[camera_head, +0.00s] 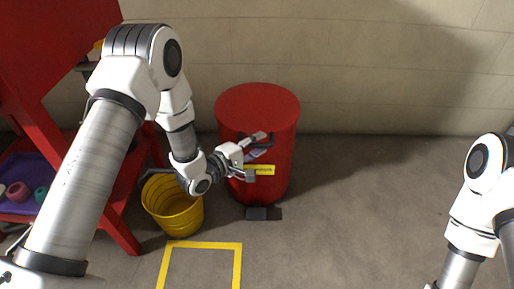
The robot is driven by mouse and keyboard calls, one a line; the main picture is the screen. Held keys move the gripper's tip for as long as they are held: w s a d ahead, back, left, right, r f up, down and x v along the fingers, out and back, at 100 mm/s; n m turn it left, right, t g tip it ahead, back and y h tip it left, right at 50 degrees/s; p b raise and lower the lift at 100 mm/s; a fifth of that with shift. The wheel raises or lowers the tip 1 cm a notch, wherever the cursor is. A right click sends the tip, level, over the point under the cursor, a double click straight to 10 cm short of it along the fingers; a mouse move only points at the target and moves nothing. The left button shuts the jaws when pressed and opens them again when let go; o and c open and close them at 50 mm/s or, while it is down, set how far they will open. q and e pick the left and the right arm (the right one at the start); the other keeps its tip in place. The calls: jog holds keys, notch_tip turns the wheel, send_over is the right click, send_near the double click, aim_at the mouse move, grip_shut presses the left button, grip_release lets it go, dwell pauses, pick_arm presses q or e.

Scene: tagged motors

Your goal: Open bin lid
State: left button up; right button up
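A red cylindrical bin (279,139) stands against the wall near the middle of the view. Its round red lid (257,102) is down on top. A yellow label (263,170) is on its front, and a dark pedal (263,213) sticks out at its base. My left gripper (260,155) is in front of the bin's upper front side, below the lid. Its fingers look spread and hold nothing that I can see. I cannot tell whether they touch the bin. My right arm shows at the right edge, but its gripper is out of view.
A yellow bucket (173,208) stands left of the bin. A yellow floor marking (203,245) lies in front of it. A red shelf (112,206) with a purple tray (18,171) is at the left. The floor right of the bin is clear.

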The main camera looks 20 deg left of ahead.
pick_arm(q)
grip_shut()
jog(key=shift+r, duration=0.1)
